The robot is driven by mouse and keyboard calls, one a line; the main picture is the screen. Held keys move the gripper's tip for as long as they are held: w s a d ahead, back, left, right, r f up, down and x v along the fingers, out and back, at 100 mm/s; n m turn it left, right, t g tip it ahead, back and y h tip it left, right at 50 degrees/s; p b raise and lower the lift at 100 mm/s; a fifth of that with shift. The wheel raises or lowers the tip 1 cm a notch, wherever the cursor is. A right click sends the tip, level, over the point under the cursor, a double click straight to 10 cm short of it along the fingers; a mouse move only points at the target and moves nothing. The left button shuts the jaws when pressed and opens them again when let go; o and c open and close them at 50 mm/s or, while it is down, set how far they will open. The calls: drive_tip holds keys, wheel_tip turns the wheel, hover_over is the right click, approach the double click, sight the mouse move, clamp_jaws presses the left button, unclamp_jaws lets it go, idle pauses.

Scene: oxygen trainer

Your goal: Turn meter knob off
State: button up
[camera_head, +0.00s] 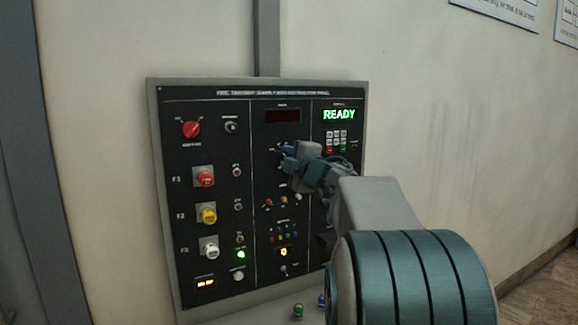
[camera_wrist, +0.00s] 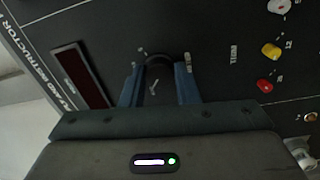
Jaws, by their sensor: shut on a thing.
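The meter knob (camera_wrist: 158,58) is a small round black knob on the black panel, seen in the wrist view between the two blue fingers of my gripper (camera_wrist: 158,82). My gripper is shut on it, one finger on each side. A few small white marks stand around the knob, and part of it is hidden by the gripper. In the head view my gripper (camera_head: 287,157) is at the panel's middle column, below the dark red meter display (camera_head: 282,116), and hides most of the knob. The display also shows in the wrist view (camera_wrist: 80,75) and looks unlit.
The grey-framed panel (camera_head: 158,200) hangs on a pale wall. A green READY screen (camera_head: 340,114) is at its upper right. A red rotary knob (camera_head: 191,129) and red, yellow and white push buttons (camera_head: 208,213) are at left. Small coloured buttons (camera_wrist: 271,50) lie near my gripper.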

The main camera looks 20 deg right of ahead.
drive_tip(key=shift+n+b, duration=0.5)
drive_tip(key=shift+n, duration=0.7)
drive_tip(key=o, duration=1)
drive_tip(key=shift+s, duration=0.15)
drive_tip(key=s, duration=1.3)
drive_tip(key=shift+s+d+f+b, duration=0.2)
drive_tip(key=shift+s+f+b, duration=0.05)
drive_tip(key=shift+f+b, duration=0.05)
